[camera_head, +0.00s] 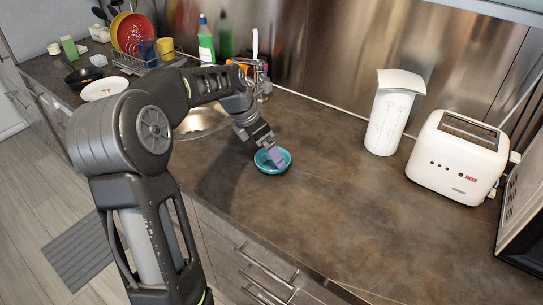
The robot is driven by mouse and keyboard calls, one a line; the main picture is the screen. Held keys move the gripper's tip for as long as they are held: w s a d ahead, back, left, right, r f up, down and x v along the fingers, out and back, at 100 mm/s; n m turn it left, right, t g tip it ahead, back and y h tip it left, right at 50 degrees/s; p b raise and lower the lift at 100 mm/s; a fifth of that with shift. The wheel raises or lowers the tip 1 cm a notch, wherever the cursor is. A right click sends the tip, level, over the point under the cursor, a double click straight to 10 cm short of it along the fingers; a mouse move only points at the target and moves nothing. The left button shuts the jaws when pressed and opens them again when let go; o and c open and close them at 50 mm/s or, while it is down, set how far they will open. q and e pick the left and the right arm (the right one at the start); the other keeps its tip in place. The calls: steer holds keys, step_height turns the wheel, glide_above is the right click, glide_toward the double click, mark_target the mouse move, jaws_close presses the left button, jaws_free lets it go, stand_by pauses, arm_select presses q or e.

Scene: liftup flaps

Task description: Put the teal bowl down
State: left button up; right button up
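A teal bowl (263,167) is upright at the counter, right of the sink. I cannot tell whether its base touches the counter or hangs just above it. My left gripper (275,153) reaches down to the bowl from the upper left. A purple fingertip pad shows inside the bowl, against its inner side. The other finger is not clearly visible, so whether the fingers pinch the rim is unclear. My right gripper is not in view.
The brown counter (335,215) is clear around the bowl. A white canister (388,115) and a white toaster (457,158) stand to the right. The sink (203,121), a white plate (104,88) and a dish rack (148,65) are to the left.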

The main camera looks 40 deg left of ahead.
arm_select(q)
steer(key=v, duration=0.6)
steer(key=shift+r, duration=0.35)
steer(key=shift+s+f, duration=0.1)
steer(key=shift+s, duration=0.05)
